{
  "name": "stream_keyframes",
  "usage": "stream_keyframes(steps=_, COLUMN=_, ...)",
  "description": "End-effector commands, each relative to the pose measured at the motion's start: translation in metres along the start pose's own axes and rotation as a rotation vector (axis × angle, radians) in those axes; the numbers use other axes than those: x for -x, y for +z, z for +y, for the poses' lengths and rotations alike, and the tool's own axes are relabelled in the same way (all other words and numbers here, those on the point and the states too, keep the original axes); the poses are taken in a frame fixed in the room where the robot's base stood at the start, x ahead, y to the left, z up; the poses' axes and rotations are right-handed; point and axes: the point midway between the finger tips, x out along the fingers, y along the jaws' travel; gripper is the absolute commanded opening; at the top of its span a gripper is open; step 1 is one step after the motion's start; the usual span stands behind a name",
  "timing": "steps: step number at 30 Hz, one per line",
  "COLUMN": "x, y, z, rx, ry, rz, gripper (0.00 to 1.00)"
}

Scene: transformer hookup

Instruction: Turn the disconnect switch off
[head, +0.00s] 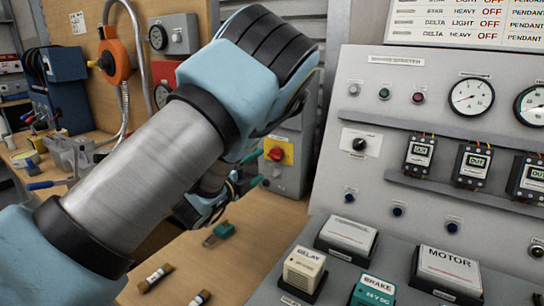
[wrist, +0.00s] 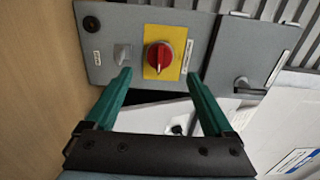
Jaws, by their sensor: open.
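The disconnect switch is a red rotary knob (wrist: 160,56) on a yellow plate (wrist: 176,38), set in a grey box (wrist: 206,25). In the head view the red knob (head: 276,154) shows just right of my arm. My gripper (wrist: 157,78) is open, with its teal fingers spread and nothing between them. In the wrist view the knob lies just beyond the fingertips, roughly centred between them, and does not appear to be touched. A pale mark runs across the knob.
A sloped grey control panel (head: 395,228) with meters and relay blocks stands at the right. A wooden bench (head: 225,262) with small parts lies below my arm. A blue machine (head: 62,85) and an orange device (head: 115,62) are at the left.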

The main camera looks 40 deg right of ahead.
Motion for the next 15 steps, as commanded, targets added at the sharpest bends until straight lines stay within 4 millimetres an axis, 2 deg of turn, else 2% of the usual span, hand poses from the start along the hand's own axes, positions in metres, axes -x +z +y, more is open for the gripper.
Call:
stream_keyframes(steps=6, x=-0.042, y=0.000, z=-0.003, rx=0.000, ry=-0.001, rz=0.001, gripper=0.87)
stream_keyframes(steps=12, x=-0.068, y=0.001, z=-0.002, rx=0.000, ry=0.000, rz=-0.001, gripper=0.87)
stream_keyframes(steps=15, x=-0.075, y=0.001, z=-0.001, rx=0.001, ry=0.001, rz=-0.002, gripper=0.87)
